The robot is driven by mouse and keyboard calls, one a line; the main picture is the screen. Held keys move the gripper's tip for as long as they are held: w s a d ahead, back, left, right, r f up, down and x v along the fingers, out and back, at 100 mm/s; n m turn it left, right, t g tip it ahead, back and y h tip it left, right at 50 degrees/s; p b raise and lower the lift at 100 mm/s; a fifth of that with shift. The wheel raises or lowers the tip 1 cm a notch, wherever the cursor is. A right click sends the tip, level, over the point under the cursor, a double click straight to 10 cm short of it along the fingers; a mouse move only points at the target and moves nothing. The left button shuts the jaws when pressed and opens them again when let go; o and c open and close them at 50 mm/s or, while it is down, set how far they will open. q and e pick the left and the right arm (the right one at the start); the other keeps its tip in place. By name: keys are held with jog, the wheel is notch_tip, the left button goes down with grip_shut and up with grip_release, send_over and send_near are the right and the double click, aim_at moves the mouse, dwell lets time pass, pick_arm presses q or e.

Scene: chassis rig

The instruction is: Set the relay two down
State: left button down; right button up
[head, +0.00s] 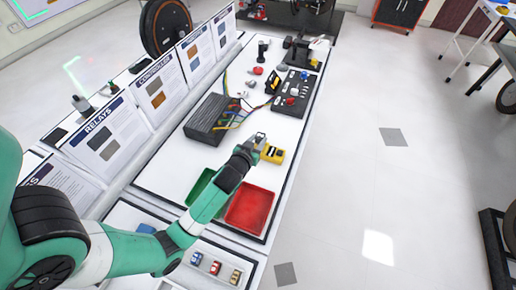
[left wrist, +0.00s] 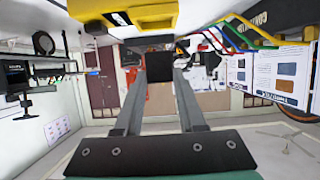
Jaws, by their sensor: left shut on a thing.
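My left gripper (head: 255,143) is over the white bench (head: 278,178), just beside the yellow meter (head: 273,154). In the left wrist view the two fingers (left wrist: 160,80) are shut on a small black block (left wrist: 159,64), which looks like the relay. The view appears upside down, with the yellow meter (left wrist: 125,14) close by at its top edge. I cannot tell from these views whether the block touches the bench. My right gripper is not in view.
A red tray (head: 249,209) and a partly hidden green tray (head: 201,187) lie under my left arm. A black box with coloured wires (head: 206,120) stands left of the gripper. Label boards, including RELAYS (head: 108,138), line the left edge. Bare bench lies around the meter.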

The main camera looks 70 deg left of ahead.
pick_arm(q)
jog(key=shift+w+a+f+b, duration=0.15)
jog(key=shift+f+b, duration=1.15)
jog(key=shift+f, duration=0.75)
jog(key=c, duration=0.5)
grip_release()
jog(key=shift+r, duration=0.1)
jog(key=shift+r+p, duration=0.25)
jog(key=shift+p, duration=0.05)
jog(key=p+v, duration=0.3)
jog(key=v, duration=0.9)
jog(key=shift+f, duration=0.15)
